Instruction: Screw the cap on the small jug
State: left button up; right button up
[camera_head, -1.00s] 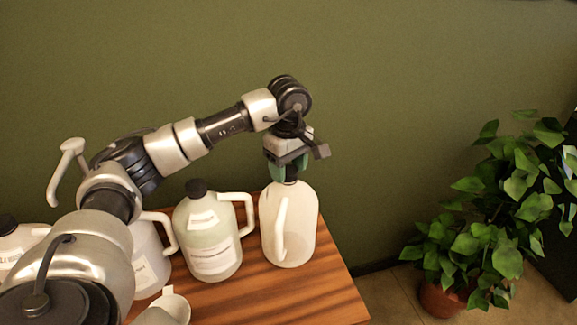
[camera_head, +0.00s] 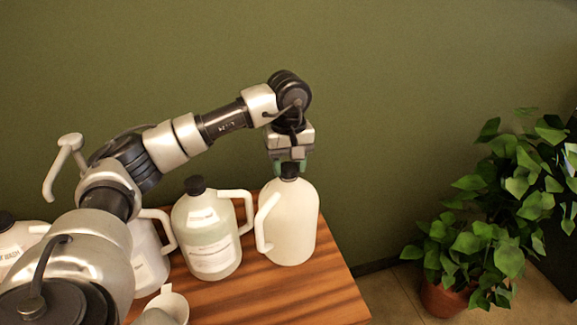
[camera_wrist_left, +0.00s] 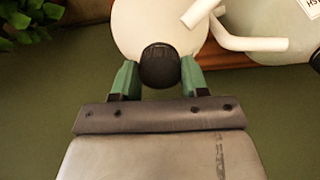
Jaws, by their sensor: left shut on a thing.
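The white jug (camera_head: 293,228) stands upright at the right end of the wooden table, its handle facing left. Its black cap (camera_head: 289,170) sits on the neck; I cannot tell how tight it is. My left gripper (camera_head: 289,166) points down from above, its green fingers shut on the cap. In the left wrist view the cap (camera_wrist_left: 159,66) is between the two fingers, with the white jug (camera_wrist_left: 150,22) behind it. My right gripper is not in view.
A greenish-white jug (camera_head: 208,235) with a black cap stands just left. Further left are another jug (camera_head: 148,258), a white pump bottle (camera_head: 68,150) and a white funnel-like piece (camera_head: 170,302). The table's front right (camera_head: 310,298) is clear. A potted plant (camera_head: 500,215) stands right of the table.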

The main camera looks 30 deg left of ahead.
pick_arm(q)
jog(key=m, duration=0.4)
jog(key=shift+m+b, duration=0.35)
jog(key=shift+m, duration=0.05)
jog(key=m, duration=0.4)
jog(key=shift+m+b, duration=0.3)
jog(key=o, duration=1)
